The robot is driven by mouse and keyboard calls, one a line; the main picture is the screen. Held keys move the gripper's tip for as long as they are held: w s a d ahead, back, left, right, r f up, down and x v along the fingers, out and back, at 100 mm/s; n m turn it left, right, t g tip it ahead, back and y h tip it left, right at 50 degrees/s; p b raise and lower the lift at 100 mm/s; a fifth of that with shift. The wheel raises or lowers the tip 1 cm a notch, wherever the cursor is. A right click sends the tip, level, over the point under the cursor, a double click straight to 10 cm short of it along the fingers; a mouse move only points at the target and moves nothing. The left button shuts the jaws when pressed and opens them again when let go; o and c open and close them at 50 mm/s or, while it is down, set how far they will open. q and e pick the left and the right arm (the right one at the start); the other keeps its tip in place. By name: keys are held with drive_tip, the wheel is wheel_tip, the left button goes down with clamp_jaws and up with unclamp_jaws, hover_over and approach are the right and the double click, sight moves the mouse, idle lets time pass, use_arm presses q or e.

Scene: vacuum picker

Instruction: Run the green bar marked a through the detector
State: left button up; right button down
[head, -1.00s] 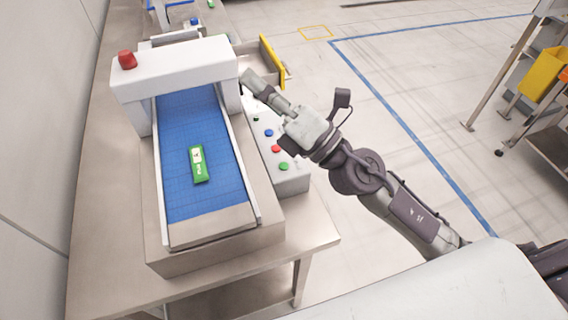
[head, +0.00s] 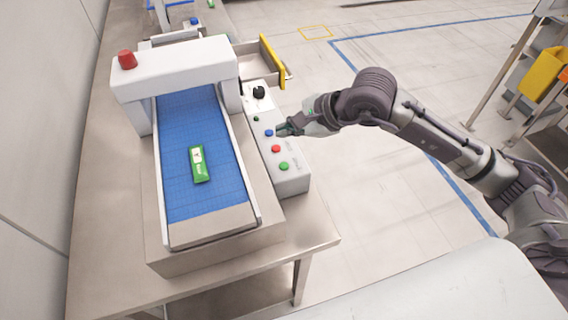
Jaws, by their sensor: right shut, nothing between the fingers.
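The green bar (head: 200,165) with a white label lies on the blue conveyor belt (head: 178,192), in front of the detector arch; the mark on its label is too small to read. The white detector arch (head: 175,72) spans the belt and has a red lamp (head: 127,60) on top. The control panel (head: 290,182) on its right side has a black knob (head: 259,92) and blue (head: 269,133), red (head: 276,149) and green (head: 284,166) buttons. My right gripper (head: 279,130) is shut and empty, its tips close by the blue button; I cannot tell whether they touch it. My left gripper is not in view.
The detector stands on a steel table (head: 110,262). An open drawer with a yellow front (head: 271,60) sticks out behind the panel. Another green bar (head: 211,4) lies far back. A rack with a yellow bin (head: 543,73) stands at the right. The floor between is clear.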

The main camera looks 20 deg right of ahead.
sight(286, 166)
drive_tip(key=shift+f, duration=0.1)
wheel_tip(286, 166, down, 8)
drive_tip(key=b, duration=0.5)
drive_tip(key=shift+f+b, duration=0.4)
drive_tip(key=shift+b, duration=0.15)
drive_tip(key=shift+r, duration=0.1)
idle(1.0)
drive_tip(key=shift+f+b, duration=0.4)
drive_tip(key=shift+b, duration=0.3)
